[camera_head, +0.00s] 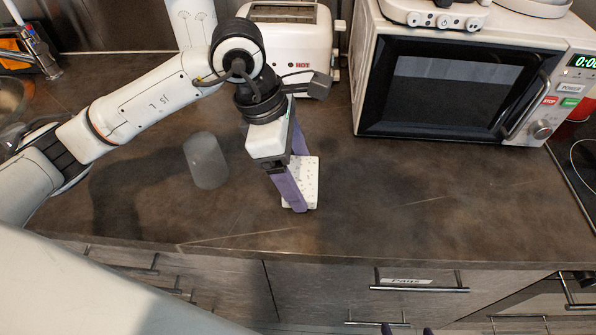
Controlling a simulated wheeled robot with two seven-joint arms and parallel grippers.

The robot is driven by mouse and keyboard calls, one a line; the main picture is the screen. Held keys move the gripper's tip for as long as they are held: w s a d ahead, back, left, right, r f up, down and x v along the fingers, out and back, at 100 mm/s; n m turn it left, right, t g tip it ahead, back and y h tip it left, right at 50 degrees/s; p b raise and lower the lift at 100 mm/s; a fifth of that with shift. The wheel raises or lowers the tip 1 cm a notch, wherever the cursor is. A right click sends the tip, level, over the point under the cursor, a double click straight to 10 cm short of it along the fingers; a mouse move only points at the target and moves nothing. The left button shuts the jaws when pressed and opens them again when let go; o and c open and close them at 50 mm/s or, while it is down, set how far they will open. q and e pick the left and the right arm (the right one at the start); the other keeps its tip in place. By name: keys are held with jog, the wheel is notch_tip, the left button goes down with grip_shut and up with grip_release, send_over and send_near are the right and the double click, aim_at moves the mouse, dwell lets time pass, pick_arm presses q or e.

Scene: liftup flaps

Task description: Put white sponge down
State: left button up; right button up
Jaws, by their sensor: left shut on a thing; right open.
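The white speckled sponge (311,180) is at the middle of the dark countertop (400,210), near its front part. My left gripper (292,200) points down with its purple fingers shut on the sponge. The fingers hide part of the sponge's left side. The sponge is at or very near the counter surface; I cannot tell whether it touches. Only the purple fingertips of my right gripper (408,330) show at the bottom edge, apart from each other and empty, in front of the drawers.
A white toaster (290,40) is behind my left gripper, and a white microwave (460,85) stands at the back right. The counter right of the sponge is clear. Drawers (330,290) lie below the front edge.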

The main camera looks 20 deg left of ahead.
pick_arm(q)
jog(key=shift+f, duration=0.5)
jog(key=shift+f, duration=0.2)
jog(key=o, duration=0.9)
jog(key=shift+r, duration=0.1)
jog(key=shift+o, duration=0.2)
jog(key=shift+r, duration=0.25)
jog(key=b+v, duration=0.1)
jog(key=v, duration=1.1)
jog(key=shift+a+f, duration=0.1)
jog(key=shift+f, duration=0.05)
